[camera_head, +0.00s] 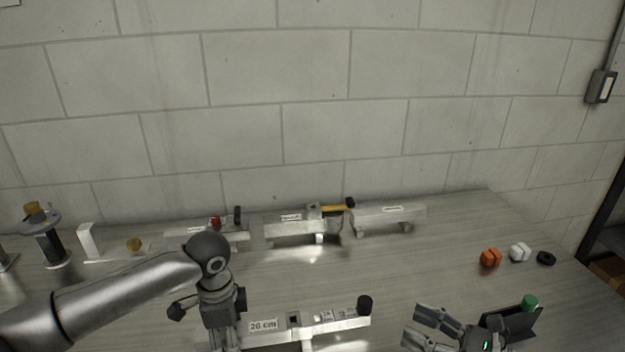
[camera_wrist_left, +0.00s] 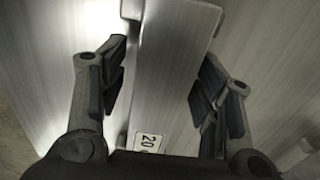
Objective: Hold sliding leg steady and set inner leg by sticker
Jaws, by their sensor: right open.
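An aluminium trailer part (camera_head: 345,321), a long bar with a "20 cm" sticker (camera_head: 263,326), lies along the front of the table. A black knob (camera_head: 364,303) stands at its right end, beside smaller labels. My left gripper (camera_head: 222,338) is over the bar's left end. In the left wrist view, my left gripper's fingers (camera_wrist_left: 158,88) are open on either side of the metal bar (camera_wrist_left: 168,70), with a gap on the left; the "20" sticker (camera_wrist_left: 150,142) shows near the palm. My right gripper (camera_head: 428,328) is open and empty, right of the bar. I cannot tell sliding leg from inner leg.
Similar aluminium assemblies (camera_head: 388,216) stand along the wall, one with a yellow-handled piece (camera_head: 335,208). Orange (camera_head: 490,257), white (camera_head: 520,252) and black (camera_head: 546,258) small parts lie at the right. A green knob (camera_head: 529,303) is close to my right gripper. The table's middle is clear.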

